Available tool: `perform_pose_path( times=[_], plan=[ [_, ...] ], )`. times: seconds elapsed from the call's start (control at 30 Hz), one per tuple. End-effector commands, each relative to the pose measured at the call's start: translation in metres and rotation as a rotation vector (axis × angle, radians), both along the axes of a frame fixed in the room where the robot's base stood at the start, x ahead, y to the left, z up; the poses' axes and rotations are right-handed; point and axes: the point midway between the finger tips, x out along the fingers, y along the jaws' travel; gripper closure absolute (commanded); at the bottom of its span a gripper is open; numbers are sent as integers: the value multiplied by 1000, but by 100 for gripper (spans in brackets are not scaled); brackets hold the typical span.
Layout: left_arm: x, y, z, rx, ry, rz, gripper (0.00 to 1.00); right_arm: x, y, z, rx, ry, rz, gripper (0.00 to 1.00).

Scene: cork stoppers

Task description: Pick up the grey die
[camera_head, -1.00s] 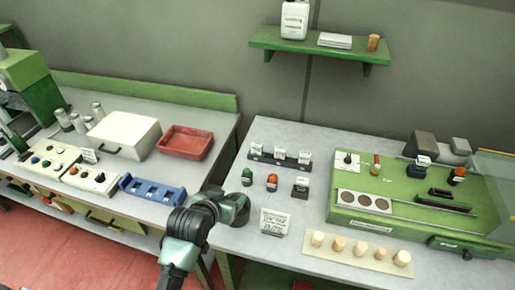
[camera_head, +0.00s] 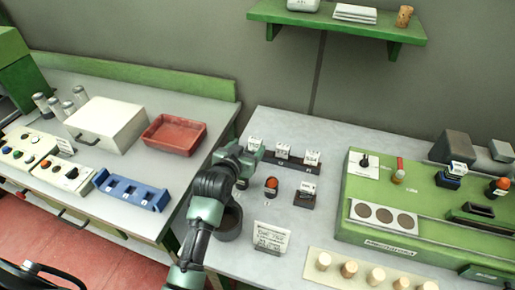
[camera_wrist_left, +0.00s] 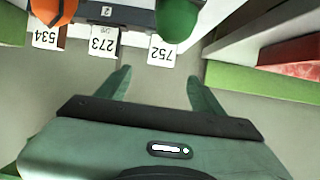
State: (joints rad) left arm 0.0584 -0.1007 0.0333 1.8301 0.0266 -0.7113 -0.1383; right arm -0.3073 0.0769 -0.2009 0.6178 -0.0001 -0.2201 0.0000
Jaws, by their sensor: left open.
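I cannot single out a clearly grey die. A dark block with a white top (camera_head: 305,194) stands on the right table, right of the orange-topped piece (camera_head: 271,185), and may be it. My left gripper (camera_head: 248,160) is open and empty near the left end of the tag rack (camera_head: 290,160). It hides the green-topped piece in the head view. In the left wrist view the open fingers (camera_wrist_left: 160,80) point toward that green piece (camera_wrist_left: 178,18) and the white tags 752, 273 and 534, apart from them. The orange piece (camera_wrist_left: 52,10) is at the top left.
A green machine (camera_head: 400,205) stands to the right, with a strip of several corks (camera_head: 350,270) in front. A white sign (camera_head: 270,237) stands near the front. A red tray (camera_head: 174,134) and a blue rack (camera_head: 130,190) are on the left table.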

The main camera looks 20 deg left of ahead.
Motion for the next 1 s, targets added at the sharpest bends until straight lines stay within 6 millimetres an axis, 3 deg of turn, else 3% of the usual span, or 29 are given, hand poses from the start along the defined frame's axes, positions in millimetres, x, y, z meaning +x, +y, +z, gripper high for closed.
perform_pose_path(
  times=[0.37, 0.7, 1.0],
  plan=[
    [27, -1, -15, 0, 1, 0, 33, 7, -5, 0, -5, -8, 0, 100],
    [65, -2, -31, 0, 1, 0, 33, 7, -5, 4, -5, -8, 0, 100],
    [72, -2, -34, 0, 0, 0, 33, 7, -4, 4, -5, -9, 0, 100]
  ],
)
